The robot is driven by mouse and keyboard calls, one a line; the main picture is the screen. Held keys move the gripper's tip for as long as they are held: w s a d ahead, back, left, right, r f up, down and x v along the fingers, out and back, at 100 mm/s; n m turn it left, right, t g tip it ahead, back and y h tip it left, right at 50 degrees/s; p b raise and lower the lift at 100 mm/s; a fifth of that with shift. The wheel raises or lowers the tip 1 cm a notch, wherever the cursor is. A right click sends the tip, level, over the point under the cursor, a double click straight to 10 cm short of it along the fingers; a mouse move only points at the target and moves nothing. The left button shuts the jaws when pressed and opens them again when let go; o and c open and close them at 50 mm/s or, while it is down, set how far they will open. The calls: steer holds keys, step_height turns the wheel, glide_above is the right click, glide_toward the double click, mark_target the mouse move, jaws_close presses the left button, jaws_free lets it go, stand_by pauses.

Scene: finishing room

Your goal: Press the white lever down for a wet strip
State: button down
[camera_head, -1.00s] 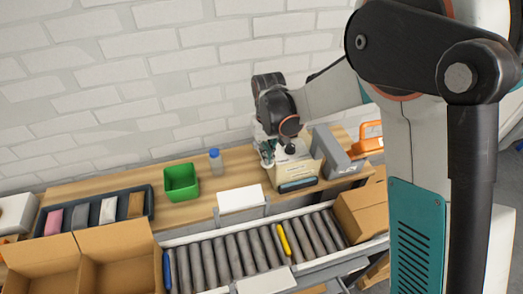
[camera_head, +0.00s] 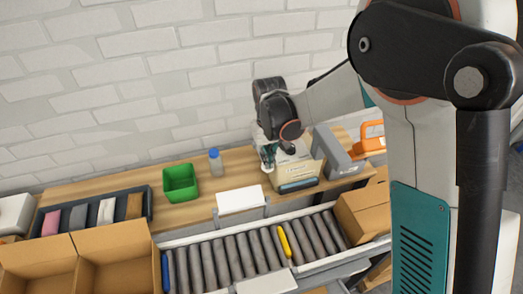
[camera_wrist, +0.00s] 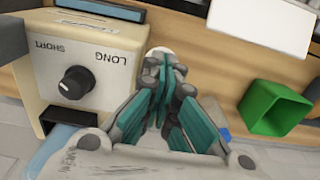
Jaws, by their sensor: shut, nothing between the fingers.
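The dispenser is a beige box (camera_head: 300,172) with a dark slot at its front, on the wooden bench. In the wrist view its panel (camera_wrist: 105,68) carries a black knob (camera_wrist: 76,83) between the words SHORT and LONG. My gripper (camera_head: 268,158) is at the left side of the dispenser in the head view. In the wrist view my gripper (camera_wrist: 166,72) is shut and empty, with its teal-padded fingers beside the panel. A small white rounded end (camera_wrist: 159,51), perhaps the white lever, shows just past the fingertips, mostly hidden. I cannot tell whether the fingers touch it.
A green bin (camera_head: 181,184) and a blue-capped bottle (camera_head: 215,162) stand left of the gripper on the bench. A grey device with an orange handle (camera_head: 368,146) is right of the dispenser.

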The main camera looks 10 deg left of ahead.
steer(key=shift+f, duration=0.1)
steer(key=shift+s+f+b, duration=0.2)
steer(key=shift+f+b, duration=0.25)
steer(key=shift+b, duration=0.05)
steer(key=shift+d+f, duration=0.1)
steer(key=shift+f, duration=0.05)
stand_by(0.4)
steer(key=shift+s+f+b, duration=0.15)
steer(key=shift+f+b, duration=0.2)
steer(key=shift+b, duration=0.15)
